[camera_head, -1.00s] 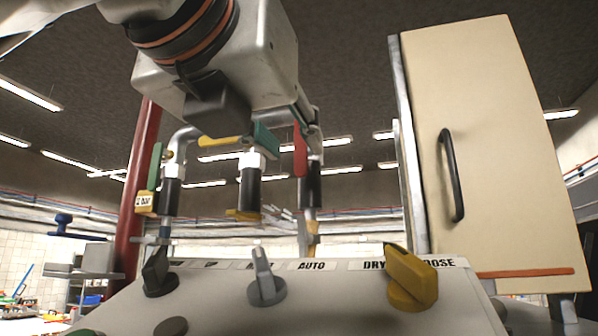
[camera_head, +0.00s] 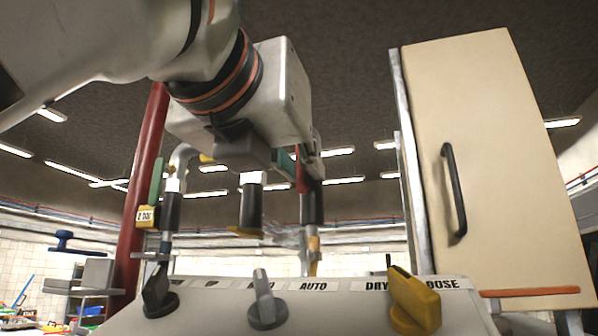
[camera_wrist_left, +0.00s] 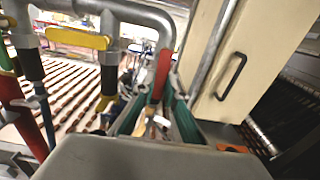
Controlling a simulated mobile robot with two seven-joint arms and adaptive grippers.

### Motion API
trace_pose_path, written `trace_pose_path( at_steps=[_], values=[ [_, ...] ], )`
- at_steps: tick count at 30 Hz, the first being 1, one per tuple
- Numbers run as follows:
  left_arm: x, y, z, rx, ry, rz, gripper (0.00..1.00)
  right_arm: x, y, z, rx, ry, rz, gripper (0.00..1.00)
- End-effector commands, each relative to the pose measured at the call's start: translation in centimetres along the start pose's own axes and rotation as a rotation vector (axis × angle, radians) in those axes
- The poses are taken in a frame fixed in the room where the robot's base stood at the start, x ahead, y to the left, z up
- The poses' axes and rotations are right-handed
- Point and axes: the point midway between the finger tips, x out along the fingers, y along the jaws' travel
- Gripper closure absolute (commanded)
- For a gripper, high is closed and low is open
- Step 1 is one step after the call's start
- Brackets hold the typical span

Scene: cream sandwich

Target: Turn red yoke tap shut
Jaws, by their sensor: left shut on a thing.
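The red yoke tap's lever (camera_head: 302,180) is at the rightmost of the pipes above the panel. It stands roughly upright, with its upper part hidden by my gripper in the head view. In the left wrist view the red lever (camera_wrist_left: 162,74) lies between the teal finger pads. My left gripper (camera_head: 296,160) reaches it from the upper left and is shut on it; it also shows in the left wrist view (camera_wrist_left: 156,104). The contact itself is partly hidden. My right gripper is in neither view.
A yellow lever (camera_wrist_left: 76,38) and a green lever (camera_head: 156,181) sit on the pipes to the left. Below is a panel with a black knob (camera_head: 157,291), a grey knob (camera_head: 265,300) and a yellow knob (camera_head: 415,301). A cream cabinet (camera_head: 500,170) stands close at right.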

Motion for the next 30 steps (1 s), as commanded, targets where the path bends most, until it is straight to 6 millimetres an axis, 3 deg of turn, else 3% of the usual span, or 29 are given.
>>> trace_pose_path(
  at_steps=[11, 30],
  values=[
    [0.0, -0.7, 0.0, -0.184, -0.002, 0.001, 1.0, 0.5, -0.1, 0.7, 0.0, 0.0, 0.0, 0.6],
    [-0.1, -2.6, 1.1, -0.783, -0.003, 0.001, 1.0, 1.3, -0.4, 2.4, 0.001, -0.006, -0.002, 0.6]
  ],
)
